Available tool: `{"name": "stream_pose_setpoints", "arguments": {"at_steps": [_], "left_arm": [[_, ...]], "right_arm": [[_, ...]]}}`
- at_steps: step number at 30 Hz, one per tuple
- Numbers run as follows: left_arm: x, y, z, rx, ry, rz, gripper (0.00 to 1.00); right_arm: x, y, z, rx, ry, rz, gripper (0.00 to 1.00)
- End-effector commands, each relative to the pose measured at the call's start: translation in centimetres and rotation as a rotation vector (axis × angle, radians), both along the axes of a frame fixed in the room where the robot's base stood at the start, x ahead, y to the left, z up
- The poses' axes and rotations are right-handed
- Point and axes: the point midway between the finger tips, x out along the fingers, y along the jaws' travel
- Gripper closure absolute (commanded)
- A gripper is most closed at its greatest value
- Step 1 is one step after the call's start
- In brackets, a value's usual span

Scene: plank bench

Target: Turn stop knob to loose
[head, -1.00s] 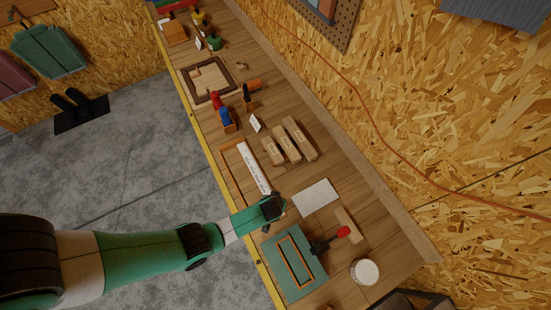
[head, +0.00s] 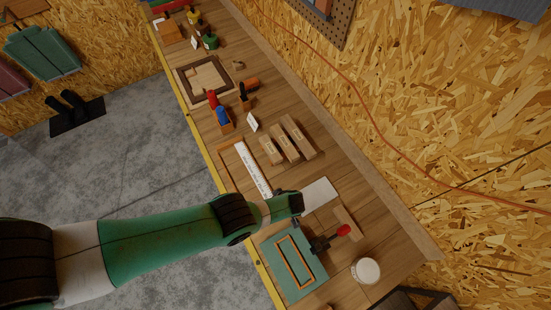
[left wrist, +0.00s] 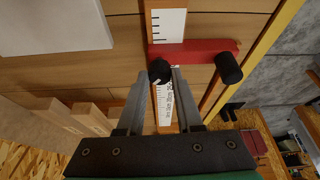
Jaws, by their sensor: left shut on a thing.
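A red bar (left wrist: 196,52), likely the stop, lies across a white ruler strip (left wrist: 168,25) in the left wrist view. It carries two black knobs: one knob (left wrist: 159,68) is between my fingertips and the other knob (left wrist: 229,67) stands free to the right. My left gripper (left wrist: 162,80) is shut on the nearer knob. In the head view my left gripper (head: 293,203) is over the near end of the ruler strip (head: 251,167) and hides the red bar. The loose or tight state of the knob cannot be read. My right gripper is not in view.
A teal plate (head: 277,278) with a black, red-handled clamp (head: 332,238) lies just in front. A white sheet (head: 321,191) and a white-topped jar (head: 367,270) are to the right. Wooden blocks (head: 285,144) stand behind the ruler. The yellow bench edge (head: 212,165) runs along the left.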

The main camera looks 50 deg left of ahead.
Motion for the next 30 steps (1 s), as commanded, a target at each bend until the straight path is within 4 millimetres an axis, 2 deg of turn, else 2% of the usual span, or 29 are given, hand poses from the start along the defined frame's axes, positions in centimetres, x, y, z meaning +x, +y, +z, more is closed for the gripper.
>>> {"name": "stream_pose_setpoints", "arguments": {"at_steps": [18, 19, 23, 24, 30], "left_arm": [[-0.03, -0.05, -0.15, -0.003, -0.003, 0.046, 1.00], [-0.03, -0.05, -0.15, -0.003, -0.003, 0.046, 0.62], [-0.02, -0.04, -0.11, -0.002, -0.002, 0.047, 0.39], [-0.02, -0.03, -0.10, -0.002, -0.002, 0.047, 0.35], [0.00, -0.01, -0.05, -0.001, -0.002, 0.046, 0.35]], "right_arm": [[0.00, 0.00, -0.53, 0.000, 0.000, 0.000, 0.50], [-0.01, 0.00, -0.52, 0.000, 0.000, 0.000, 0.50], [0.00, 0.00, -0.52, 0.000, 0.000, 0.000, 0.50], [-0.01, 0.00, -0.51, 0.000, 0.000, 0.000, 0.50], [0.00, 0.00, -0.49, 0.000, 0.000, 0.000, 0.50]]}}
